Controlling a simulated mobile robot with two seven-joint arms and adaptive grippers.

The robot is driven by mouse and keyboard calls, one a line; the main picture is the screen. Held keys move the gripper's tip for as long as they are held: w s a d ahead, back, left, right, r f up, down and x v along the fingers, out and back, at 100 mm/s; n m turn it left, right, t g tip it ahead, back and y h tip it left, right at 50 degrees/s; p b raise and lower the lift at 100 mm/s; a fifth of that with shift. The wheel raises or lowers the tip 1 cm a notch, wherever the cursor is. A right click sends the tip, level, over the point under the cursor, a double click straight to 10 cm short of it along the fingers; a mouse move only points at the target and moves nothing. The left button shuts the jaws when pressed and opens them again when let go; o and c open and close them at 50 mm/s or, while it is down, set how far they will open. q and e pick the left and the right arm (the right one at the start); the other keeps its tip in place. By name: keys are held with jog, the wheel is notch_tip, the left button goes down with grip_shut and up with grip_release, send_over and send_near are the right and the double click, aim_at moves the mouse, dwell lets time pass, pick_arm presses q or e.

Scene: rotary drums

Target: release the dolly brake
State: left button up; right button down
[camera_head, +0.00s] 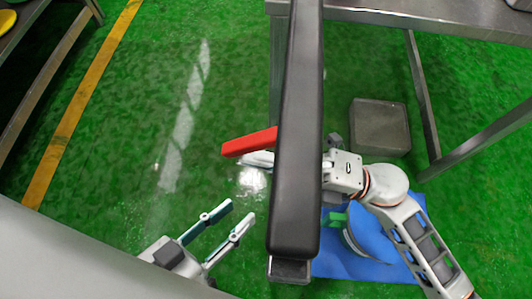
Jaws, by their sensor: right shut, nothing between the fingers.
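A red lever (250,143), which looks like the brake lever, sticks out to the left from behind a long black bar (295,130). The bar runs from the top edge down the middle of the view, and hides the lever's right end. My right gripper (257,158) comes from the right and passes beneath the bar. It is shut and empty, and its grey tip shows just below the lever. I cannot tell whether they touch. The bar hides most of its fingers. My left gripper (239,212) is open and empty, lower left of the lever and apart from it.
A metal table (440,18) with slanted legs stands at the upper right. A grey box (380,127) is on the green floor beneath it. A blue mat (345,264) lies under my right arm. The floor left of the lever is clear, with a yellow line (80,103).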

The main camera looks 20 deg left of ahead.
pick_arm(q)
jog(key=shift+d+r+n, duration=0.1)
jog(key=shift+d+n, duration=0.3)
jog(key=shift+d, duration=0.05)
pick_arm(e)
jog(key=shift+a+r+y, duration=0.15)
jog(key=shift+a+y, duration=0.1)
jog(key=shift+y, duration=0.15)
pick_arm(q)
jog(key=shift+s, duration=0.1)
pick_arm(e)
jog(key=v, duration=1.2)
jog(key=shift+r, duration=0.1)
